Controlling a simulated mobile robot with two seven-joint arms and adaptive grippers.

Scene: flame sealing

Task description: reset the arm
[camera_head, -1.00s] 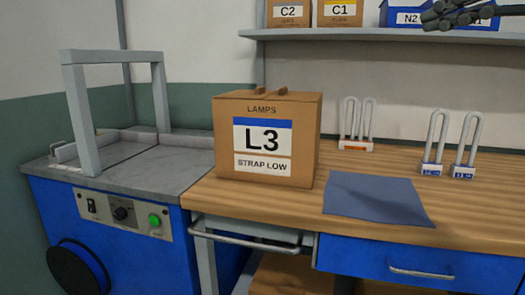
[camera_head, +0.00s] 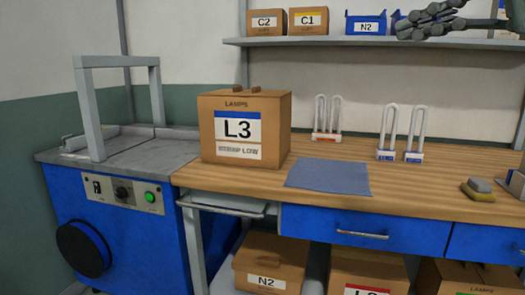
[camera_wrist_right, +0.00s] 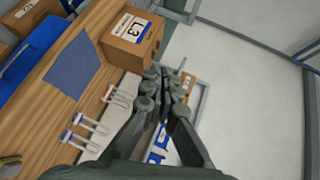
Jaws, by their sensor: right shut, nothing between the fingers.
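My right gripper (camera_head: 425,22) is at the top right of the head view, in front of the upper shelf's blue bins and above the bench. It is shut with nothing in it. In the right wrist view its fingers (camera_wrist_right: 158,85) are close together. The closed cardboard box marked L3 (camera_head: 243,128) stands on the bench, apart from the gripper; the wrist view also shows it (camera_wrist_right: 133,40). My left gripper is in neither view.
A blue strapping machine with a grey arch (camera_head: 110,62) stands left of the box. A blue-grey mat (camera_head: 328,178), white lamps (camera_head: 388,132) and a small block (camera_head: 478,190) are on the bench. Labelled boxes fill the shelf (camera_head: 300,40) and the space below.

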